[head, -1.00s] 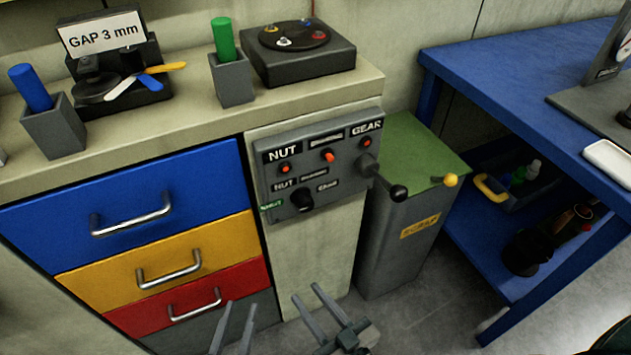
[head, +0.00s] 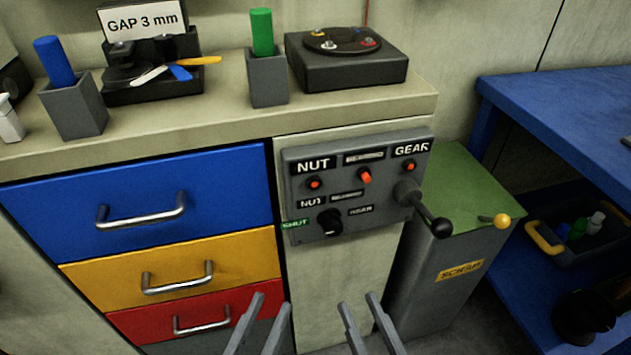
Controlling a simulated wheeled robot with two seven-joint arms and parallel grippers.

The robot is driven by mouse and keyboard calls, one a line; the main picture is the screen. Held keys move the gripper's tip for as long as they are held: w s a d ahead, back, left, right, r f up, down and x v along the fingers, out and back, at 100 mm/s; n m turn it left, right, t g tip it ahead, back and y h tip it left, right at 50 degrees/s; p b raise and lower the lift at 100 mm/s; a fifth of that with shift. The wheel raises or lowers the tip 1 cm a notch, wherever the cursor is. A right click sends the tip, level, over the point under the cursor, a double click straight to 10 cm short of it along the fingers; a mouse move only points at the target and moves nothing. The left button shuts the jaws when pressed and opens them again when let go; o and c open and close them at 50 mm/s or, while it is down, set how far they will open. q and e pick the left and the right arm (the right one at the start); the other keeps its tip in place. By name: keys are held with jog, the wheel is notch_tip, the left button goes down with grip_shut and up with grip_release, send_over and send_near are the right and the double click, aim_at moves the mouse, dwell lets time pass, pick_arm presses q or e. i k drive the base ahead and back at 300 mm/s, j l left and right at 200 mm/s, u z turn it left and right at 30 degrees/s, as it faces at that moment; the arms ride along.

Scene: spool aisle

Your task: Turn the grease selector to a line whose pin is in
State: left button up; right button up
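The grey panel (head: 296,207) on the cabinet front carries NUT and GEAR signs. Its black selector knob (head: 330,222) sits low on the left, with a green SHUT label (head: 295,224) to its left and small NUT and GEAR labels above and right. I cannot tell which label the knob points at. Above are a red button-like piece under NUT (head: 314,184), another under GEAR (head: 410,167), and a larger orange-red piece (head: 365,176) between them. Which is a pin is unclear. My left gripper (head: 269,302) and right gripper (head: 358,302) are open, empty, below the panel and apart from it.
A lever with a black ball (head: 441,228) juts from the panel's right side. A scrap bin (head: 430,277) with a green top and a yellow-ended lever (head: 501,221) stands right of it. Drawers with handles (head: 140,209) are left. A blue bench (head: 560,105) stands at right.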

aim_at(329, 219)
jog(key=l, duration=0.4)
jog(key=i+l, duration=0.15)
jog(key=l, duration=0.25)
jog(key=k+l+u, duration=0.2)
jog(key=l, duration=0.2)
jog(key=k+l+u, duration=0.2)
jog(key=l, duration=0.15)
jog(key=k+l+u, duration=0.15)
jog(key=k+l, duration=0.1)
jog(key=l, duration=0.1)
